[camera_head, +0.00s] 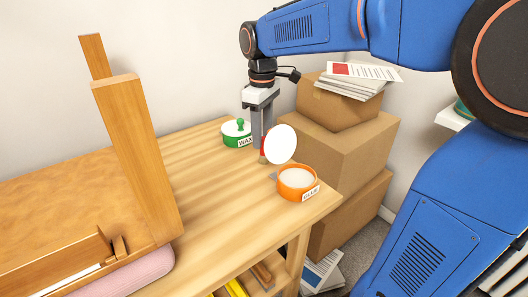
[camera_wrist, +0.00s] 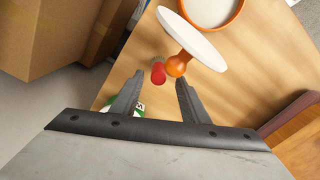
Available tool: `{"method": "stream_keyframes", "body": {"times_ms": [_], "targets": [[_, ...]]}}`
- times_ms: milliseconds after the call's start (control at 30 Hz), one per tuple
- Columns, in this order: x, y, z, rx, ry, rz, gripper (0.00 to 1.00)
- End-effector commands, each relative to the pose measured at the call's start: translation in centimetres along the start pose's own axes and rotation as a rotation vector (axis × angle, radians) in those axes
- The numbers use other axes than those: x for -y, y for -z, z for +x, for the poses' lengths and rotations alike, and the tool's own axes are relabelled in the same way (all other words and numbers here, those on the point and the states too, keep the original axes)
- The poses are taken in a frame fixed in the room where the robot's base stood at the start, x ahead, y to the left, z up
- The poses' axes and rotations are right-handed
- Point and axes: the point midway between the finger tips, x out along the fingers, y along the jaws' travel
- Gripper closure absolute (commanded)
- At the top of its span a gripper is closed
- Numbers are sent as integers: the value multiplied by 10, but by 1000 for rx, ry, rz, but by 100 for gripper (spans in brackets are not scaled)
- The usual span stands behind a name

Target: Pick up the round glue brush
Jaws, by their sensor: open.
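My gripper (camera_head: 261,143) is open and points down over the right end of the wooden bench, with nothing seen between its fingers. The open orange glue pot (camera_head: 297,183) stands in front of the disc.
A green wax tin (camera_head: 237,134) with a knobbed white lid stands left of my gripper. A wooden frame (camera_head: 140,160) rises on the left of the bench (camera_head: 215,215). Cardboard boxes (camera_head: 345,150) are stacked behind the right end. The bench's middle is clear.

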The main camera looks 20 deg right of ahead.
Motion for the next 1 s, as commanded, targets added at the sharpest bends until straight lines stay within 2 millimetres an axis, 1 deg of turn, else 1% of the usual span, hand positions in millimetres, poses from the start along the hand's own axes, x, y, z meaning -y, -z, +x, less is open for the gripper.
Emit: {"method": "stream_keyframes", "body": {"times_ms": [100, 300, 600, 767, 800, 1000], "targets": [[-3, -3, 18, 2, 2, 2, 59], [-3, -3, 39, 2, 1, 0, 59], [-3, -3, 42, 1, 0, 0, 59], [-3, -3, 41, 1, 0, 0, 97], [-3, -3, 41, 1, 0, 0, 100], [-3, -3, 41, 0, 0, 0, 100]]}}
